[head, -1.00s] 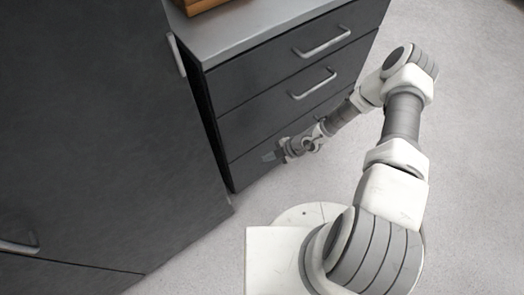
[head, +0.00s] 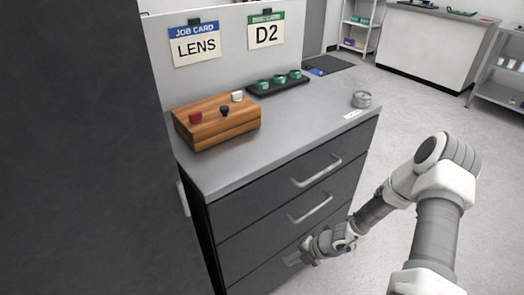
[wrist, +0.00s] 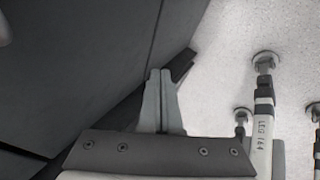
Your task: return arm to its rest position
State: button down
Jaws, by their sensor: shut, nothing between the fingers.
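My gripper (head: 292,258) hangs low in front of the grey drawer cabinet (head: 262,210), beside its lower drawers. In the wrist view its two fingers (wrist: 160,76) are together, with nothing between them. From the head view I cannot tell whether the fingertips touch the drawer front.
A wooden block (head: 217,122) with small knobs, a black tray (head: 278,84) with green-ringed pieces, and a clear round piece (head: 361,99) sit on the cabinet top. Drawer handles (head: 318,171) stick out. A dark cabinet (head: 75,150) stands left. A labelled white leg (wrist: 262,125) stands near the gripper.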

notch_tip(320, 180, up, 27)
jog(key=n+h, duration=0.2)
jog(key=n, duration=2)
jog(key=s+d+r+n+t+h, duration=0.2)
jog(key=s+r+n, duration=0.7)
jog(key=r+n, duration=0.15)
jog(key=s+d+r+n+t+h, duration=0.1)
jog(key=s+d+r+n+h, duration=0.15)
jog(key=s+r+n, duration=0.75)
notch_tip(320, 180, up, 15)
jog(key=w+n+p, duration=0.1)
jog(key=p, duration=1.4)
jog(key=shift+a+f, duration=0.15)
jog(key=shift+a, duration=0.05)
